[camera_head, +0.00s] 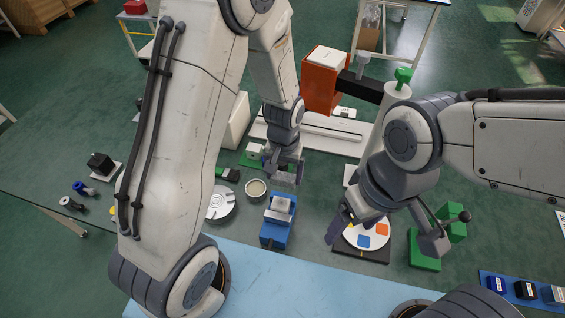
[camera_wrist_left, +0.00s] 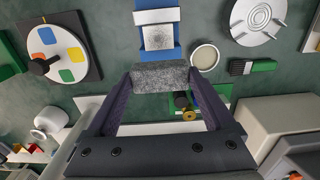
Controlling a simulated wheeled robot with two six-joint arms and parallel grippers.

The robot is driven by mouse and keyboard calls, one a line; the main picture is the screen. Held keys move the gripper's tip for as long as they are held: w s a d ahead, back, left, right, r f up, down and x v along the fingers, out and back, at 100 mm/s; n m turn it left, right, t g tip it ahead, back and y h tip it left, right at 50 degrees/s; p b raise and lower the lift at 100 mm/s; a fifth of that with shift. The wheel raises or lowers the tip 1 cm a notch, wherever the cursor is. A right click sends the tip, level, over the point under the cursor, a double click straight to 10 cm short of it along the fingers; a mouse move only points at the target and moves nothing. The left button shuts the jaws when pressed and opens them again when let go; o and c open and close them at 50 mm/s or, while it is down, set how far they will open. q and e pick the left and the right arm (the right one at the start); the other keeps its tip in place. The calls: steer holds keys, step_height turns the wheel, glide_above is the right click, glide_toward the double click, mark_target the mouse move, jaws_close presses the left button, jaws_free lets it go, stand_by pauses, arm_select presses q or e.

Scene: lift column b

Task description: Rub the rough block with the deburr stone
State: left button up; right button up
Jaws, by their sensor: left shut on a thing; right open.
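A grey speckled deburr stone (camera_head: 285,178) is held across the fingertips of my left gripper (camera_head: 283,172), which is shut on it. The stone also shows in the left wrist view (camera_wrist_left: 160,77), between the two dark fingers. The rough block (camera_head: 281,204) is pale grey and sits in a blue vise (camera_head: 276,230). In the left wrist view the block (camera_wrist_left: 158,37) has a dark speckled patch on its face and lies just beyond the stone, with a small gap in the picture. My right gripper (camera_head: 383,235) is open and looks empty, above the colour dial.
The white dial with coloured patches (camera_head: 352,236) is right of the vise. Green fixtures (camera_head: 425,250) stand farther right. A round cup (camera_head: 256,188), a green-handled brush (camera_head: 228,174) and a grey round plate (camera_head: 221,203) are left of the vise. An orange box (camera_head: 322,82) stands behind.

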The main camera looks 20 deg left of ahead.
arm_select(q)
steer(key=shift+r+p, duration=0.65)
steer(key=shift+r, duration=0.4)
